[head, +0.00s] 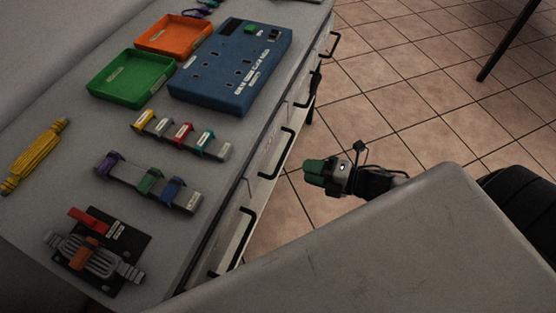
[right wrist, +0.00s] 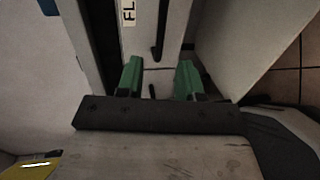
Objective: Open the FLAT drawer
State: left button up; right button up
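A drawer front with a white label starting "FL" (right wrist: 128,12) shows at the top of the right wrist view; the rest of the label is cut off. A black bar handle (right wrist: 161,32) stands beside the label. My right gripper (right wrist: 160,79) is open, its two green fingers apart with nothing held between them. The handle lies beyond the fingertips, roughly in line with the gap. In the head view the right gripper (head: 315,172) is over the floor, right of the drawer handle (head: 283,153). Labels are too small to read there. My left gripper is not in view.
The grey bench (head: 70,185) has several black-handled drawers along its right side, including a nearer handle (head: 240,238). On top are a blue socket box (head: 228,68), a green tray (head: 132,78), an orange tray (head: 174,35) and cable holders. Tiled floor (head: 420,100) is open right of the bench.

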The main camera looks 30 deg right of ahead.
aim_at(280, 163)
jog(key=x, duration=0.8)
jog(key=shift+w+a, duration=0.15)
jog(key=shift+w, duration=0.15)
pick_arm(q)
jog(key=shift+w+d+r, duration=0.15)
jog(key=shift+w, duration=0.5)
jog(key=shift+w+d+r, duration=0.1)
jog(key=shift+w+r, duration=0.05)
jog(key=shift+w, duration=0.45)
pick_arm(e)
jog(key=shift+w+a+f, duration=0.15)
jog(key=shift+a, duration=0.05)
jog(key=c, duration=0.6)
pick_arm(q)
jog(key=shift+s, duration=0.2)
pick_arm(e)
grip_shut()
